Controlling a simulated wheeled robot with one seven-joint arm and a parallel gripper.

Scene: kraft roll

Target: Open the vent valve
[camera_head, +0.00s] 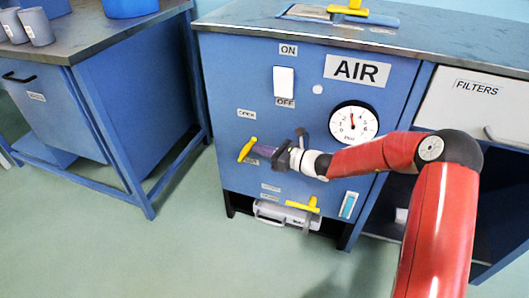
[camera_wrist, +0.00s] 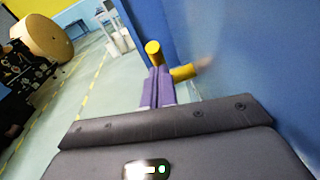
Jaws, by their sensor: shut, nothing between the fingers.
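A yellow valve handle (camera_head: 247,149) sticks out of the blue AIR cabinet's front, below an OPEN label (camera_head: 246,114). It also shows in the wrist view (camera_wrist: 153,48), with a stub (camera_wrist: 183,73) running towards the panel. My gripper (camera_head: 257,150) is shut and empty, with its purple fingertips (camera_wrist: 159,70) right at this handle. I cannot tell whether they touch it. A second yellow handle (camera_head: 303,205) sits lower on the cabinet front. I cannot read which handle is marked as the vent.
The cabinet front also has a pressure gauge (camera_head: 353,123) and a white switch (camera_head: 284,81). A blue workbench (camera_head: 130,110) stands to the left. A large kraft roll (camera_wrist: 48,32) shows in the wrist view. The floor in front is clear.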

